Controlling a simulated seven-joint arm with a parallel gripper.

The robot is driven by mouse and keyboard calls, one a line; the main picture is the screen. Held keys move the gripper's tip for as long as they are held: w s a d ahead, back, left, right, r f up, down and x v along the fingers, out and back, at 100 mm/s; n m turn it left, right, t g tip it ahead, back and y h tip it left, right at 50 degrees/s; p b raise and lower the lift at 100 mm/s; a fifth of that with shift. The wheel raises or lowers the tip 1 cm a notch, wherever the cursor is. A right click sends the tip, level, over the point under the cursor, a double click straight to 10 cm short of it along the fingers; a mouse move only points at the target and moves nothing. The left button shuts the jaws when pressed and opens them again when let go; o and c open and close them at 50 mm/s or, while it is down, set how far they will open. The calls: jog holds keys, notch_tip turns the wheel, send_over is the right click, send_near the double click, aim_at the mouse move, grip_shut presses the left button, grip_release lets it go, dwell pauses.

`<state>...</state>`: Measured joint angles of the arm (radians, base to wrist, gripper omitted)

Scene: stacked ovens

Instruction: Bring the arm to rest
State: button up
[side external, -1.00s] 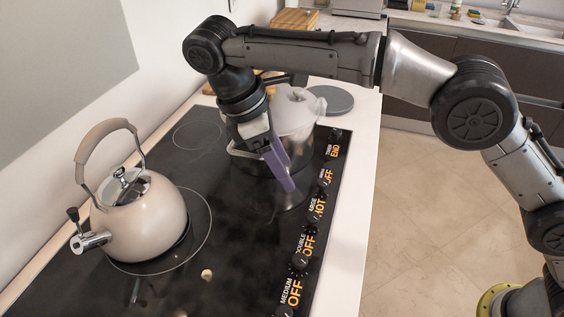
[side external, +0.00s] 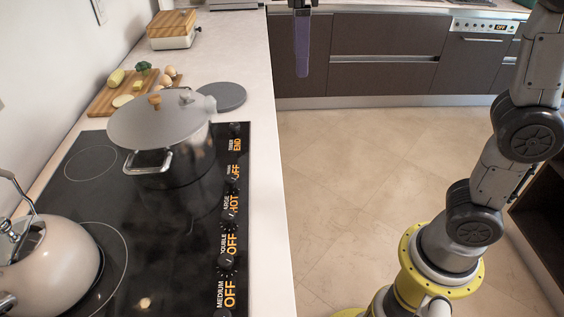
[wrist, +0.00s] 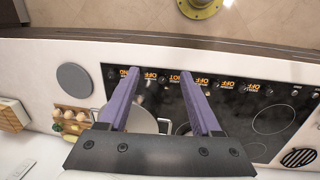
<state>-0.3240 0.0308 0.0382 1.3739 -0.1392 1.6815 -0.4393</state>
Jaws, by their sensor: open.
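My gripper (wrist: 160,78) is open in the wrist view, its two purple fingers spread with nothing held between them. In the side external view one purple finger (side external: 302,45) hangs down at the top edge, in front of the dark cabinets and apart from the cooktop; the rest of the gripper is out of frame. My arm stands raised at the right. The wrist view looks down over the cooktop (wrist: 235,115), with the pot partly hidden behind the fingers.
A lidded pot (side external: 165,145) and a cream kettle (side external: 50,268) stand on the black cooktop (side external: 150,235). A grey disc (side external: 224,96) lies behind the pot, near a board (side external: 110,98) with food. Dark cabinets (side external: 385,62) line the back. The floor between is clear.

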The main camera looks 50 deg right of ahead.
jog(key=s+d+f+m+t, duration=0.4)
jog(key=s+d, duration=0.4)
jog(key=s, duration=0.5)
jog(key=s+f+m+t+y, duration=0.1)
jog(key=s+f+m, duration=0.2)
jog(key=f, duration=0.7)
jog(key=shift+s+f+m, duration=0.15)
jog(key=shift+m, duration=0.65)
jog(key=shift+a, duration=0.1)
dwell(0.6)
